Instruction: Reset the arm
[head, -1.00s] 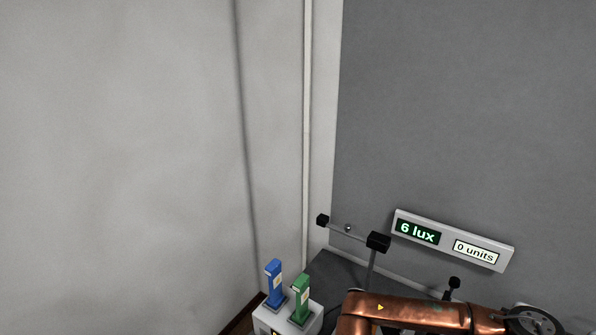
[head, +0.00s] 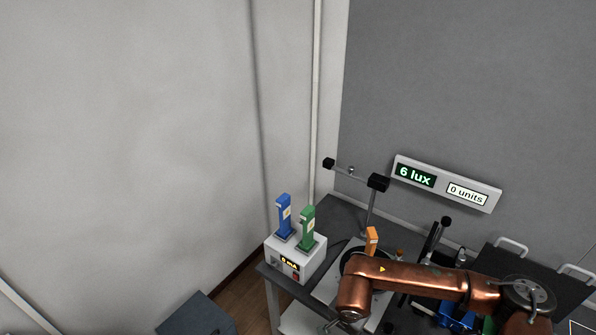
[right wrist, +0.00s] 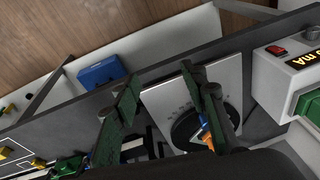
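My right arm (head: 420,279), copper-coloured, reaches in from the right over the bench in the head view. Its gripper is mostly hidden there below the arm's end. In the right wrist view my right gripper (right wrist: 160,80) has two dark green fingers spread well apart with nothing held between them. The fingers are in front of a pale plate (right wrist: 173,92) carrying a black disc (right wrist: 186,132). A small orange and blue part (right wrist: 205,129) shows by the right finger. My left gripper is in neither view.
A white box (head: 310,262) reading 0 mA bears a blue block (head: 284,216) and a green block (head: 307,229). A black-ended stand (head: 372,205) rises behind the arm. An orange piece (head: 371,239) stands beside the arm.

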